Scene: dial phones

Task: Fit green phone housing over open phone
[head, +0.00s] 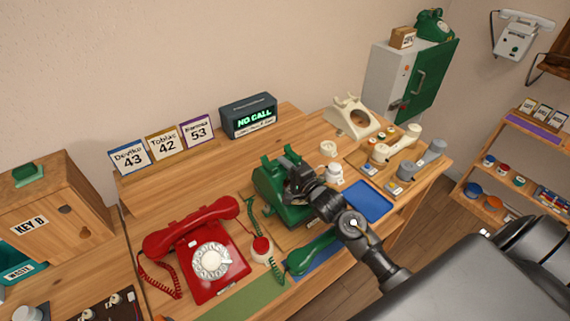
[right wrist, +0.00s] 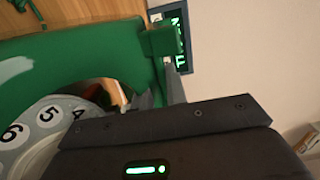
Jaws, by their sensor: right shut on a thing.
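The green phone housing (head: 281,202) is on the workbench in the middle of the head view, right of the red phone. My right gripper (head: 298,178) is shut on its upper right side. In the right wrist view the housing (right wrist: 90,52) fills the upper left, and the fingers (right wrist: 163,88) are at its edge by a cradle post. A grey number dial (right wrist: 42,122) shows within the housing's round opening. The open phone's body is hidden under the housing and my arm, so I cannot tell whether the housing is fully seated. My left gripper is out of view.
A green handset (head: 311,252) lies in front of the housing, its coiled cord to the left. The red phone (head: 207,251) stands close on the left. A blue mat (head: 370,203) is bare to the right. A cream housing (head: 352,118) and wooden parts tray stand behind.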

